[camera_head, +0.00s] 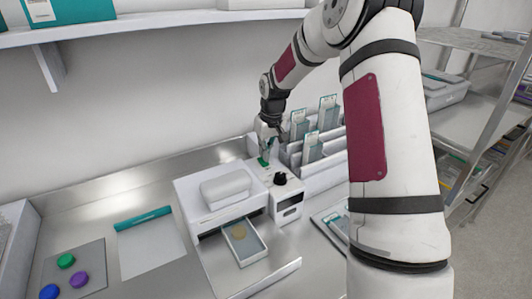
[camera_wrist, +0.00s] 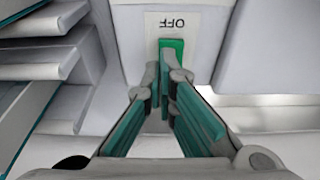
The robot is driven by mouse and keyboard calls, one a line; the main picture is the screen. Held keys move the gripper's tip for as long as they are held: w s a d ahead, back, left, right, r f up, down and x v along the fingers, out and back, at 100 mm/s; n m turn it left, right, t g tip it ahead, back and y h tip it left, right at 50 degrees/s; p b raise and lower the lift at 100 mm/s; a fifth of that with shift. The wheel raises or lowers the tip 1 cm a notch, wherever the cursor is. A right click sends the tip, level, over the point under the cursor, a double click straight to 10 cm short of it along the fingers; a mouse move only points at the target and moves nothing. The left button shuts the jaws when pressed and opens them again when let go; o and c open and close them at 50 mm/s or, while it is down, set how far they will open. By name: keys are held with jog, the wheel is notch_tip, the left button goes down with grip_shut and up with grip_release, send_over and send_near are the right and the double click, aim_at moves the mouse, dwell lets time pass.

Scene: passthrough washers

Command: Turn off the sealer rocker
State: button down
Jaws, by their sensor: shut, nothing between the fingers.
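The sealer (camera_head: 190,195) is a white machine on the metal counter, with a black knob (camera_head: 280,179) on its right part. In the head view, green shows at the sealer's top rear, below my fingers. My gripper (camera_wrist: 165,78) is shut and empty, with its teal-padded fingertips at the lower edge of the rocker. It also shows in the head view (camera_head: 265,147), pointing down. I cannot tell whether the tips touch the rocker, whose lower part they hide.
A rack (camera_head: 325,176) holding grey-and-teal packets stands close on the right. A teal-edged sheet (camera_head: 150,250) and a pad with coloured buttons (camera_head: 88,262) lie to the left. A shelf (camera_head: 150,22) hangs above.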

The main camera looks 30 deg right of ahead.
jog(key=v, duration=1.2)
